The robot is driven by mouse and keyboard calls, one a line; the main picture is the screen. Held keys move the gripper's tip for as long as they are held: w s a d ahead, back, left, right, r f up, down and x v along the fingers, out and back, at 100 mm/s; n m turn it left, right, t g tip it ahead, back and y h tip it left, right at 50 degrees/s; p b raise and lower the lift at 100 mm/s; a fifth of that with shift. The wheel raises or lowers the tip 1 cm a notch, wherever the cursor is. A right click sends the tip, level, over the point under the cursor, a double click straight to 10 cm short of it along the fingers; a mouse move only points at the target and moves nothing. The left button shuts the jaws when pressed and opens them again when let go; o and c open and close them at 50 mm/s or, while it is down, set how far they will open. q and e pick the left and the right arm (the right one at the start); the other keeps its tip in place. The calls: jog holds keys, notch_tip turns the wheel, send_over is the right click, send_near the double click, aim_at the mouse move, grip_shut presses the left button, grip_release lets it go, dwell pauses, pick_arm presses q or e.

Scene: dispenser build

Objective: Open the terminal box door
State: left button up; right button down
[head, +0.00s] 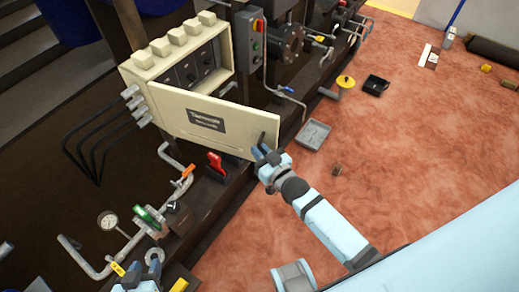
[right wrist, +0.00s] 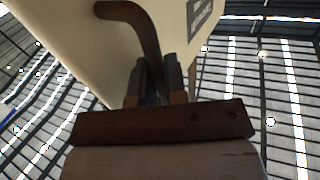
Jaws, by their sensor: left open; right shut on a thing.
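The cream terminal box (head: 152,62) stands at the upper left in the head view. Its door (head: 205,121), with a dark label, is swung partly open, and dark components show inside. My right gripper (head: 262,150) is at the door's free right end, shut on the dark door handle (head: 264,139). In the right wrist view the curved handle (right wrist: 137,22) runs down between the fingers (right wrist: 152,85), with the cream door behind it. My left gripper (head: 140,281) is open at the bottom edge of the head view, near the pipes, and partly cut off.
Pipes with a gauge (head: 108,220) and a green-handled valve (head: 149,214) lie below the box. A red valve handle (head: 216,165) is under the door. A grey tray (head: 313,134) lies on the reddish floor (head: 420,150), which is mostly clear at right.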

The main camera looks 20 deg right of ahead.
dwell(0.5)
jog(key=c, duration=1.2)
grip_release()
jog(key=v, duration=1.4)
jog(key=shift+w+r, duration=0.1)
